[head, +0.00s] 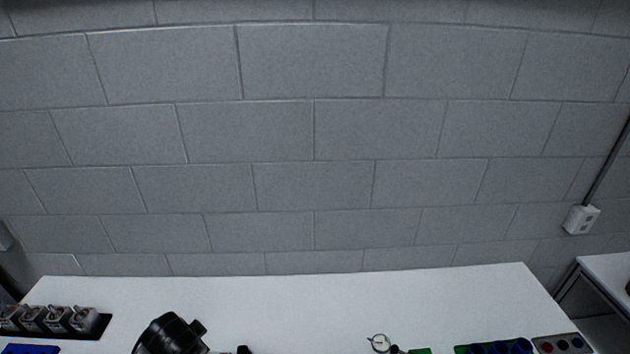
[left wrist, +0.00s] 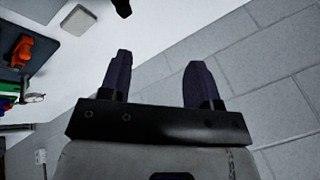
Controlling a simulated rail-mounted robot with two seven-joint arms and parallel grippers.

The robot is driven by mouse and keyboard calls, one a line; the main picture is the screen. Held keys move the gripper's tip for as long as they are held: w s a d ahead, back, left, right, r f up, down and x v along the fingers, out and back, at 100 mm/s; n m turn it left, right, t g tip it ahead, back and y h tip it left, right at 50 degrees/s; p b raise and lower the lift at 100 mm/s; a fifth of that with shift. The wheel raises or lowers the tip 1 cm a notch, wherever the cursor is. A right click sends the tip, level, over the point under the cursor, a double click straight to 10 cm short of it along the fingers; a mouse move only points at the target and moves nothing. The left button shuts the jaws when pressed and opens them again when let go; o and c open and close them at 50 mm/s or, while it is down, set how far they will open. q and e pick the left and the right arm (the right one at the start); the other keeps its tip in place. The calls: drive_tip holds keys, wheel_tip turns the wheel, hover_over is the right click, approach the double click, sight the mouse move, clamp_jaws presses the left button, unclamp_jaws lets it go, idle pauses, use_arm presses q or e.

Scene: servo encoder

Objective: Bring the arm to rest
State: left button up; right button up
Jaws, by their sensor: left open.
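My left gripper (left wrist: 160,60) shows in the left wrist view. Its two dark fingers stand well apart with nothing between them. Behind the gap are the white table surface and the grey block wall. In the head view, a black rounded shape (head: 172,335) rises at the bottom edge, left of centre. It may be part of my left arm, but I cannot tell for sure. My left gripper's fingers cannot be made out in the head view. My right gripper is in neither view.
A white table (head: 300,290) stands before the block wall. A dark rack with several metal-topped parts (head: 58,320) is at left. A round dial (head: 380,343), a green-and-blue row (head: 494,348) and a grey button box (head: 562,344) are at front right. The back strip is clear.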

use_arm(q)
drive_tip(key=s+d+r+n+t+h+p, duration=0.1)
drive_tip(key=s+d+r+n+t+p, duration=0.1)
drive_tip(key=s+d+r+t, duration=0.6)
drive_tip(key=s+f+n+g+p, duration=0.1)
drive_tip(key=s+f+g, duration=0.3)
drive_tip(key=s, duration=0.8)
drive_tip(key=s+f+n+g+h+p, duration=0.1)
drive_tip(key=s+f+g+p, duration=0.3)
drive_tip(key=s, duration=0.9)
drive_tip(key=shift+s+d+f+n+g, duration=0.2)
drive_tip(key=shift+d+f+n+g, duration=0.05)
drive_tip(key=shift+f+n+g, duration=0.4)
